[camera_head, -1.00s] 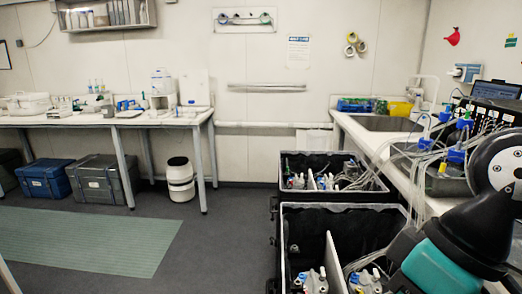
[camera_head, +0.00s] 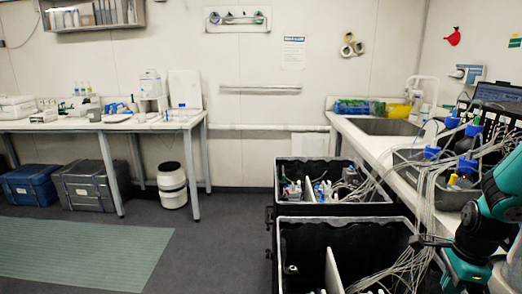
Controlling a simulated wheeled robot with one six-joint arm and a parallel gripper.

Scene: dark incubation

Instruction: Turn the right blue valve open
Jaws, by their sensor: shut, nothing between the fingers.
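Several blue fittings sit on the bottles in the grey tray at the right. One is at upper left (camera_head: 452,122), one at upper right (camera_head: 473,130), one lower left (camera_head: 432,152) and one lower right (camera_head: 466,165). I cannot tell which is the right blue valve, or whether any is open. My teal and black arm enters at the right edge, in front of the counter. My gripper (camera_head: 425,241) seems to be the small dark end piece beside the near crate's right rim. It is shut and empty, apart from the blue fittings.
Two open black crates, a near one (camera_head: 281,262) and a far one (camera_head: 279,170), stand on the floor. Clear tubes run from them to the grey tray (camera_head: 446,197) on the counter. A sink (camera_head: 388,127) lies behind.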

